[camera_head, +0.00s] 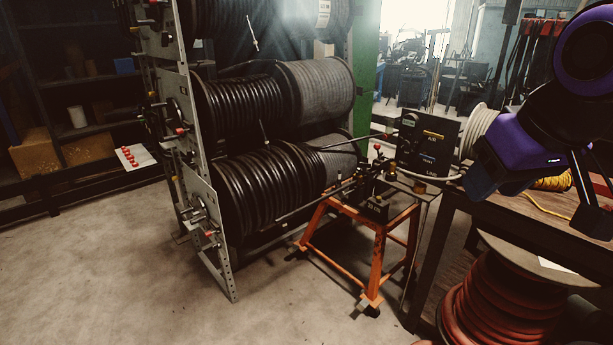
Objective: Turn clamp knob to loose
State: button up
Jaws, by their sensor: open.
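The hose crimper (372,193) is a small dark machine on an orange stand, right of the hose rack. A small red knob (377,147) stands up on a stem at its top. I cannot tell for certain whether this is the clamp knob or which way it is set. A black hose runs from the rack to the machine. My gripper (586,205) is at the right edge, beside my purple and black arm, over the wooden bench. It is open, with one dark finger showing clearly, and is well apart from the crimper.
The hose rack (222,245) with big black reels stands left of the crimper. The orange stand (377,262) has splayed legs. The wooden bench (500,212) with a large red hose reel (505,305) beneath closes off the right. The concrete floor (120,270) at left is clear.

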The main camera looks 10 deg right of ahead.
aim_at(364, 166)
jog(key=i+j+z, duration=0.35)
jog(key=i+z, duration=0.2)
jog(key=i, duration=0.15)
jog(key=i+j+z, duration=0.1)
jog(key=i+j, duration=0.4)
jog(key=i+j+z, duration=0.1)
jog(key=i+j, duration=0.35)
jog(key=j, duration=0.15)
jog(key=i+j+z, duration=0.1)
jog(key=i+j, duration=0.3)
jog(key=j, duration=0.15)
